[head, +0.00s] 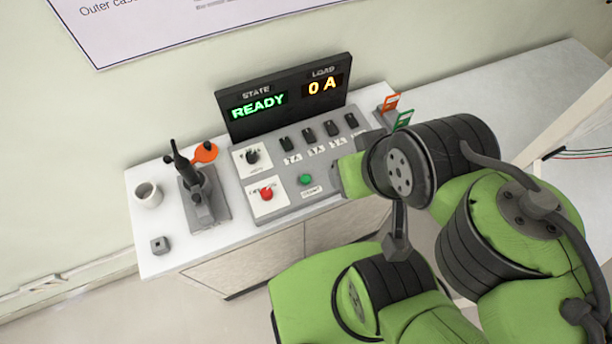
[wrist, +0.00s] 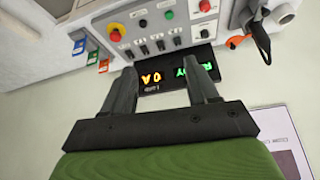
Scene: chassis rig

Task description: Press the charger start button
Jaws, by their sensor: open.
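The charger control panel stands on a white bench top in the head view. Its small green button (head: 305,179) sits on the grey sloped face, above a small label, to the right of a red button (head: 267,194). In the wrist view, which is upside down, the green button (wrist: 168,15) lies near the top edge, beyond my fingertips. My gripper (wrist: 165,68) is open and empty, its two fingers apart in front of the display and clear of the button. In the head view my arm hides the panel's right end and my fingers cannot be made out.
The display (head: 286,97) reads READY and 0 A. Several black switches (head: 309,136) and a black knob (head: 253,157) share the panel. Another red button (wrist: 115,34) shows in the wrist view.

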